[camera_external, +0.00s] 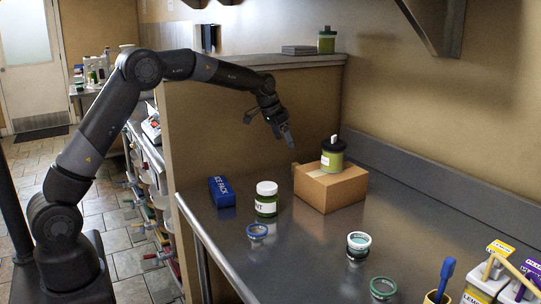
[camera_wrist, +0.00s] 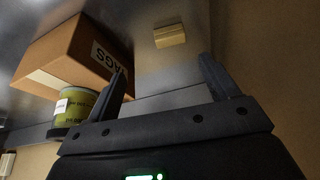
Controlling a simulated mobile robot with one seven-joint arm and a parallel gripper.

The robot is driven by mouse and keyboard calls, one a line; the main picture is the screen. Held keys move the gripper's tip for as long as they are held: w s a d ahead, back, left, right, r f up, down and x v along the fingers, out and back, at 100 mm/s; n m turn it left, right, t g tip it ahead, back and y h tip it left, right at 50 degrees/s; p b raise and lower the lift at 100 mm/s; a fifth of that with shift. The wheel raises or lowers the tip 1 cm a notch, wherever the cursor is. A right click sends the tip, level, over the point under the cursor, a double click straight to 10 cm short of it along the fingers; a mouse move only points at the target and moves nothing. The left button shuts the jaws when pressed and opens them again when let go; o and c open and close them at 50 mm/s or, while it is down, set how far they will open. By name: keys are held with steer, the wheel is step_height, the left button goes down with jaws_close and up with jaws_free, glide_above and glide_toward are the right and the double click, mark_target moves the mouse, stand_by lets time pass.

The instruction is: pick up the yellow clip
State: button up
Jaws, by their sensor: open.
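The yellow clip (camera_wrist: 170,35) shows in the wrist view as a small tan-yellow block on the grey metal counter, near the top middle. It lies beyond my fingertips, roughly in line with the gap between them, and apart from them. I cannot make it out in the external view; the cardboard box may hide it. My gripper (camera_wrist: 162,68) is open and empty in the wrist view. In the external view my gripper (camera_external: 289,138) hangs above the counter's back part, left of the cardboard box, pointing down and to the right.
The cardboard box (camera_external: 328,190) carries a green-labelled jar (camera_external: 333,158) with a dark lid. A white-lidded green jar (camera_external: 266,205) and a blue ice pack (camera_external: 222,191) stand left of it. Several jar rings lie farther forward. A wall with a ledge (camera_external: 290,62) rises behind.

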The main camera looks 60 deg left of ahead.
mark_target(296, 165)
steer(key=x, duration=0.4)
steer(key=a+x, duration=0.1)
steer(key=x, duration=0.4)
steer(key=w+x, duration=0.1)
steer(key=x, duration=0.4)
steer(key=shift+w+a, duration=0.15)
steer(key=shift+a, duration=0.15)
steer(key=c, duration=1)
